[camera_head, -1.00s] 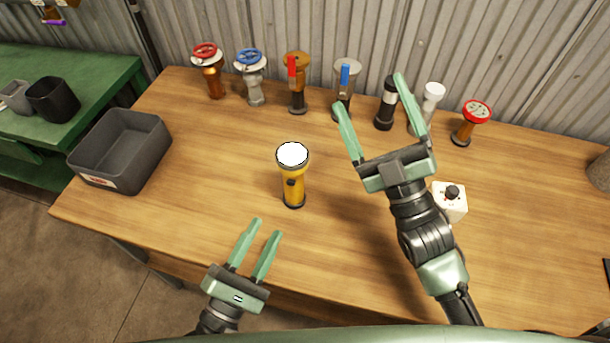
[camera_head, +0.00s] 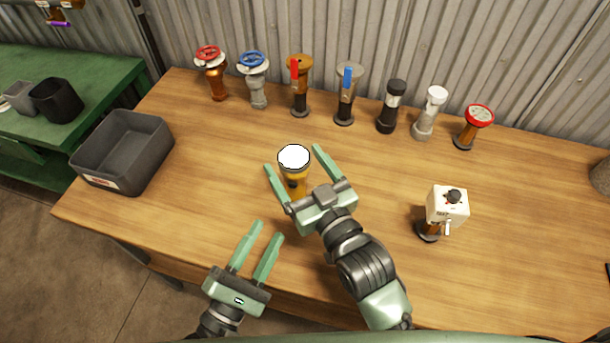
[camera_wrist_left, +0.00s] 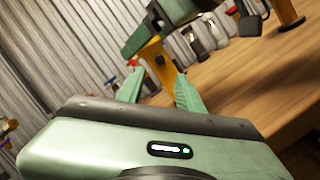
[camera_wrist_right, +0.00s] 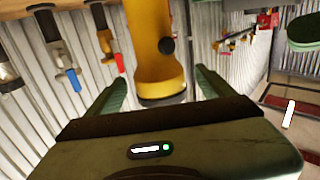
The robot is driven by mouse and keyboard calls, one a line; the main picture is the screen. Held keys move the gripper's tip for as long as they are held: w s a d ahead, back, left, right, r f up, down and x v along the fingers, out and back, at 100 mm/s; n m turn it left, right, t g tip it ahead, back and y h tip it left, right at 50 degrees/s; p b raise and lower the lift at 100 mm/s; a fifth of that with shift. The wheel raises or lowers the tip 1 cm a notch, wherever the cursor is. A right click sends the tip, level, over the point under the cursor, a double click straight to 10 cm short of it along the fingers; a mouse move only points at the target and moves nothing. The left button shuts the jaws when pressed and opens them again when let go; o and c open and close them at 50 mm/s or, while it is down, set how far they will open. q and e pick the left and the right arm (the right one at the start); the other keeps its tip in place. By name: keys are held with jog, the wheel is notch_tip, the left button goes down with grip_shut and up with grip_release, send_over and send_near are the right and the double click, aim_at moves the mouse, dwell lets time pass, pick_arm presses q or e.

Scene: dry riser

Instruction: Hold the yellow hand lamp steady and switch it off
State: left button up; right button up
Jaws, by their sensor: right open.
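The yellow hand lamp (camera_head: 294,157) stands upright on the table, its round top bright white. In the right wrist view the lamp (camera_wrist_right: 155,65) shows a dark round button (camera_wrist_right: 166,45) on its side. My right gripper (camera_head: 293,161) is open, with one finger on each side of the lamp and visible gaps to it. My left gripper (camera_head: 270,231) is open and empty, low in front of the lamp near the table's front edge. The left wrist view shows part of the lamp (camera_wrist_left: 155,58) beyond its fingers, partly covered by my right gripper.
Several valves and pipe fittings (camera_head: 300,90) stand along the back edge of the wooden table (camera_head: 210,190). A grey bin (camera_head: 125,150) is at the left. A white box with a black knob (camera_head: 447,205) stands on a post at the right. The table around the lamp is otherwise clear.

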aim_at(288, 153)
jog(key=shift+x, duration=1.95)
jog(key=c, duration=1.8)
pick_arm(q)
grip_shut()
pick_arm(e)
grip_shut()
